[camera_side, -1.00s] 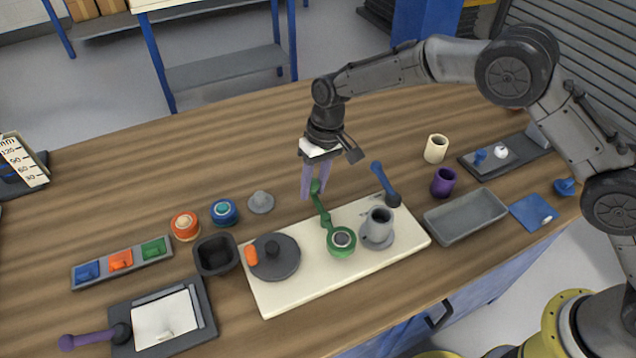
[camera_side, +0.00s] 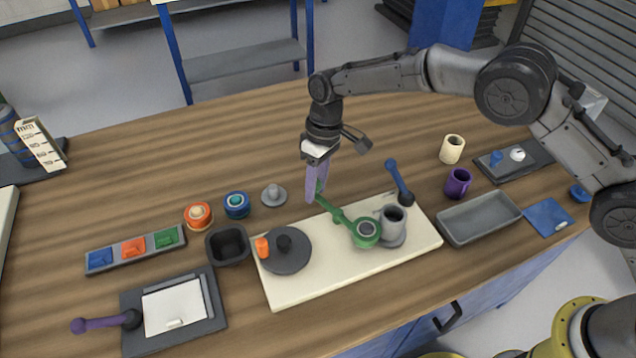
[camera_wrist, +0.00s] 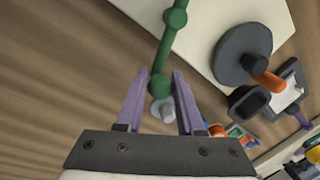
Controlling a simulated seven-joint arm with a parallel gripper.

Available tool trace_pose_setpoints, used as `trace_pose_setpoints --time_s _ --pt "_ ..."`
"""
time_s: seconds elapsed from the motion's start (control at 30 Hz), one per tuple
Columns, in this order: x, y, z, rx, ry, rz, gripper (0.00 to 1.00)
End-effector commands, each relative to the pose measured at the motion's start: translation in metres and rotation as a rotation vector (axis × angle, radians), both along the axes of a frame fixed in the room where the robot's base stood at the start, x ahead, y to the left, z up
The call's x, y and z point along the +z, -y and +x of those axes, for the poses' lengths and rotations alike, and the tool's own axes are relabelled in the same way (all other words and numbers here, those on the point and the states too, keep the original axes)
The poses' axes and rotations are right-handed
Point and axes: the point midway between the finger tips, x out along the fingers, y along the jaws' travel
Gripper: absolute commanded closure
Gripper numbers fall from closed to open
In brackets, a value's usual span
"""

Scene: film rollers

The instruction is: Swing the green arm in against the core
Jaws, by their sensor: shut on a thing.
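The green arm (camera_side: 342,215) lies over the cream board (camera_side: 310,283). It ends in a green ring-like roller (camera_side: 366,231) with a grey centre. The grey core (camera_side: 393,218), an upright cylinder on a round base, stands just right of that roller. From this angle their edges meet or overlap; I cannot tell whether they touch. My gripper (camera_side: 313,188) is at the arm's far end, its purple fingers pointing down.
A dark disk (camera_side: 287,262) with an orange piece sits on the board's left. A blue-knobbed lever (camera_side: 398,180) stands behind the core. A grey tray (camera_side: 480,222) and a purple cup (camera_side: 457,183) are to the right. A dark square cup (camera_side: 228,243) is left.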

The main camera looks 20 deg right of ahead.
Motion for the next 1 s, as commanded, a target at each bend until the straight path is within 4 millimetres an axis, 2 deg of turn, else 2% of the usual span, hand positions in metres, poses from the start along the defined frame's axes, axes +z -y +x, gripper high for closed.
trace_pose_setpoints --time_s 0.6,0.63,0.7,0.8,1.0 --pt "0.0025 -0.0034 0.0007 0.026 0.007 0.004 1.00" --pt "0.0025 -0.0034 0.0007 0.025 0.007 0.004 0.61" --pt "0.0024 -0.0034 0.0005 0.025 0.007 0.004 0.49" --pt "0.0018 -0.0029 0.0002 0.024 0.005 0.003 0.34" --pt "0.0008 -0.0022 -0.0001 0.023 0.002 0.001 0.34"
